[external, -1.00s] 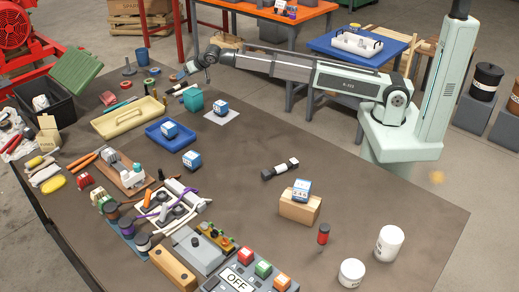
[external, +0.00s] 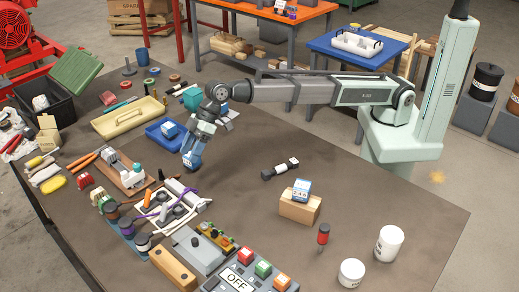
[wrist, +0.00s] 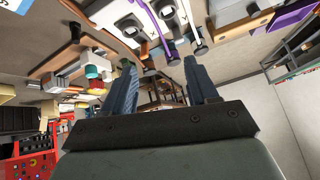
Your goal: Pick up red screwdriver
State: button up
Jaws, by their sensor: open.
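I cannot single out a red screwdriver with certainty. A small red-and-black cylinder (external: 323,235) stands upright near the front right of the table in the external view.
A blue tray (external: 153,139) is beside my gripper. A clutter of cables and tools (external: 170,208) lies nearer the camera. A wooden block (external: 299,208) carries another cube. Two white jars (external: 389,243) stand at right. The table's centre right is mostly clear.

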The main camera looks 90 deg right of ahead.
jog(key=s+a+n+g, duration=0.2)
jog(key=s+a+n, duration=0.1)
jog(key=s+a, duration=0.7)
jog(key=n+g+h, duration=0.4)
jog(key=n+h, duration=0.1)
jog(key=n, duration=0.3)
send_over(323, 239)
jog(key=shift+s+d+r, duration=0.1)
jog(key=shift+d+r, duration=0.25)
jog(key=shift+d, duration=0.1)
jog(key=shift+s+f, duration=0.15)
jog(key=shift+s, duration=0.05)
jog(key=shift+w+f, duration=0.1)
jog(key=shift+f, duration=6.65)
jog(key=shift+c, duration=0.4)
grip_shut()
